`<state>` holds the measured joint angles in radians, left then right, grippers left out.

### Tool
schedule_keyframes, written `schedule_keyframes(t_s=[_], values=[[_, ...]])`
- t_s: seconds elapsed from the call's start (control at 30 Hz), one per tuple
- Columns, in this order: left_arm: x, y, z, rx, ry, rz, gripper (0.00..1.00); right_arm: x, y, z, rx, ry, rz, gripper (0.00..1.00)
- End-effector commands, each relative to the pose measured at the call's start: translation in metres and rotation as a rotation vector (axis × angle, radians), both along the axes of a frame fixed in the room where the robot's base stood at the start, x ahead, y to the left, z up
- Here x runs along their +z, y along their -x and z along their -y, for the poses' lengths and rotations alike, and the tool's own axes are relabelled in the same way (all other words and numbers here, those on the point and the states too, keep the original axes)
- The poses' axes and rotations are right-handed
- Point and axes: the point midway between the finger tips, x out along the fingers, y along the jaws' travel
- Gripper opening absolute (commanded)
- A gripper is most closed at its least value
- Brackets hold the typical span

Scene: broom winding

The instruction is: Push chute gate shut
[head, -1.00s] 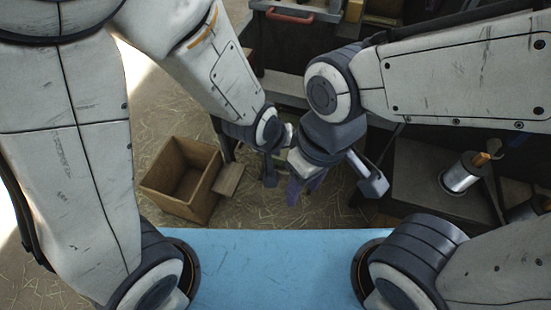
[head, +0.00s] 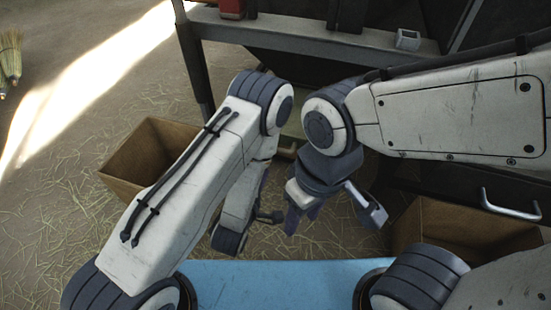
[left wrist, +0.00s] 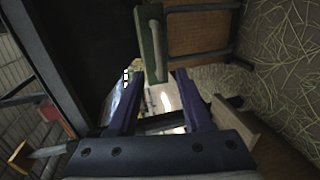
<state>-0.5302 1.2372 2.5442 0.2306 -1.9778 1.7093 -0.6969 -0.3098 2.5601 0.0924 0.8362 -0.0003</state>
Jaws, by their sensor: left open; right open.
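A green upright panel with a pale bar-like handle (left wrist: 152,45) shows at the top middle of the left wrist view. It may be the chute gate, but I cannot tell for sure or whether it is open. My left gripper (left wrist: 158,82) is open, its two purple fingers pointing toward the panel's lower end; I cannot tell whether they touch it. A pale greenish patch shows behind that arm (head: 294,124). My right gripper (head: 300,212) is open and empty, pointing down over the straw floor.
A wooden box (head: 125,165) stands at left, partly behind my left arm. Another wooden box (head: 450,222) is at right, near a silver handle (head: 511,205). A grey metal frame (head: 300,30) crosses the back. Brooms (head: 10,55) lie far left. Straw floor is open at left.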

Motion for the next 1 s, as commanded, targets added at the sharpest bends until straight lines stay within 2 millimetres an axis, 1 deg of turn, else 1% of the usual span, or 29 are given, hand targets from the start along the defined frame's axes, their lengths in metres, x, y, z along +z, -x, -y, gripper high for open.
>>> schedule_keyframes(t_s=[0.03, 0.17, 0.33, 0.67, 0.8, 0.9, 1.0], values=[[-0.003, -0.001, 0.0, 0.001, 0.007, 0.006, 0.5, -0.005, 0.0, 0.0, 0.0, -0.001, 0.001, 0.5], [-0.006, -0.01, 0.003, 0.003, 0.013, 0.01, 0.5, -0.016, 0.0, 0.0, 0.0, -0.001, 0.001, 0.5], [-0.012, -0.027, 0.009, 0.002, 0.012, 0.013, 0.5, -0.042, 0.0, 0.0, 0.0, -0.001, 0.001, 0.5], [-0.016, -0.048, 0.016, 0.0, 0.01, 0.011, 0.5, -0.09, 0.0, 0.0, 0.0, 0.0, 0.0, 0.5], [-0.017, -0.071, 0.023, 0.001, 0.011, 0.011, 0.5, -0.094, 0.0, 0.0, 0.0, 0.0, 0.0, 0.5], [-0.02, -0.083, 0.027, 0.001, 0.008, 0.009, 0.5, -0.099, 0.0, 0.0, 0.0, -0.001, 0.001, 0.5], [-0.022, -0.091, 0.03, 0.0, 0.008, 0.008, 0.5, -0.101, 0.0, 0.0, 0.0, -0.001, 0.001, 0.5]])
